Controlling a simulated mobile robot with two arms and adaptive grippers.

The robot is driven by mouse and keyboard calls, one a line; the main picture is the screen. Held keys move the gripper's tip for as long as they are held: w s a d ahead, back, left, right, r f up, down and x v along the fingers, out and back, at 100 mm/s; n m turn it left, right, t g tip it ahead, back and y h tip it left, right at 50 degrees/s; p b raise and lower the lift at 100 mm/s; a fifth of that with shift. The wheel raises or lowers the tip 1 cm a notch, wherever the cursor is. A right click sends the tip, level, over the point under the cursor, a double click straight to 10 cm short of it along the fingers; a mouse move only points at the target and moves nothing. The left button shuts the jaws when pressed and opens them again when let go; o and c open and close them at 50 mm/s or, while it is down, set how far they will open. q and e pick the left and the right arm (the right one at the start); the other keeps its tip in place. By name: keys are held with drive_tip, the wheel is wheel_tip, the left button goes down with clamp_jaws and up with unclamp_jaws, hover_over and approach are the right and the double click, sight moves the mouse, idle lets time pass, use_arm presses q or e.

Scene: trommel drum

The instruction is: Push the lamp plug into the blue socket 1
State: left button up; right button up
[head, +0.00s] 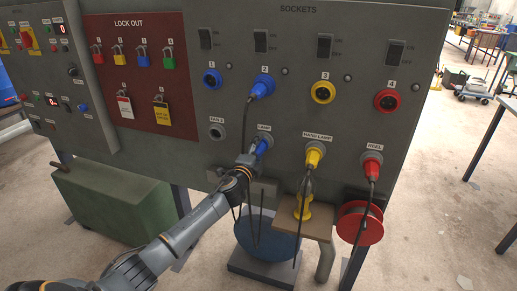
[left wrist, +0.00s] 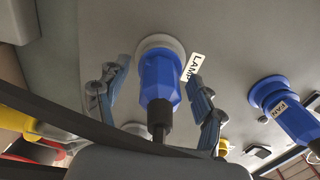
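The blue lamp plug (head: 264,144) sits in the holder labelled LAMP on the grey panel. It also shows in the left wrist view (left wrist: 158,82), its cable end towards the camera. My left gripper (head: 255,152) is at this plug. In the left wrist view its two fingers (left wrist: 158,98) stand apart on either side of the plug, with a gap on each side. Blue socket 1 (head: 212,79) is empty, up and left of the lamp plug. My right gripper is not in view.
Socket 2 holds a blue plug (head: 262,87) with a hanging cable. Sockets 3 (head: 323,92) and 4 (head: 387,100) are empty. A yellow plug (head: 314,155) and a red plug (head: 372,167) sit right of the lamp plug. The FAN 2 holder (head: 217,132) is empty.

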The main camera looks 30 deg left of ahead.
use_arm(q)
clamp_jaws()
drive_tip(key=shift+s, duration=0.15)
drive_tip(key=shift+s+d, duration=0.1)
drive_tip(key=shift+s, duration=0.05)
drive_tip(key=shift+p+v, duration=0.5)
drive_tip(key=shift+v, duration=0.6)
drive_tip(key=shift+p+v, duration=0.4)
drive_tip(key=shift+v, duration=1.15)
drive_tip(key=shift+s, duration=0.1)
drive_tip(key=shift+p+v, duration=0.5)
drive_tip(key=shift+v, duration=1.95)
